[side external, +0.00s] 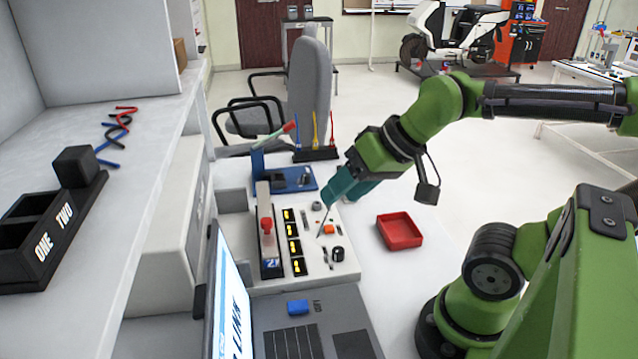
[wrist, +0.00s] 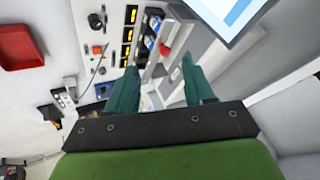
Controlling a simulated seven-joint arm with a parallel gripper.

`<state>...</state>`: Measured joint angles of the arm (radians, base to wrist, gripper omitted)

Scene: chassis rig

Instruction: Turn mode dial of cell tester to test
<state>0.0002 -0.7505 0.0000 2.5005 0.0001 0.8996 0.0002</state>
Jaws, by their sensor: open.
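The cell tester (side external: 346,273) is a pale panel on the bench with several yellow displays, a red-topped lever (side external: 266,226) and an orange button (side external: 328,229). A black knob (side external: 337,254) sits near its front right; a smaller grey knob (side external: 316,206) sits at its far end. Which is the mode dial, and its setting, I cannot read. The wrist view shows the black knob (wrist: 95,22), orange button (wrist: 97,50) and grey knob (wrist: 102,70) left of the fingers. My gripper (side external: 338,192) is open and empty over the tester's far end, and its teal fingers (wrist: 159,66) stand apart.
A red tray (side external: 400,231) lies right of the tester. A laptop (side external: 300,331) stands in front, its screen rising at the left. A blue stand (side external: 291,181) and a rack of coloured tools (side external: 316,154) are behind. Bare bench lies around the red tray.

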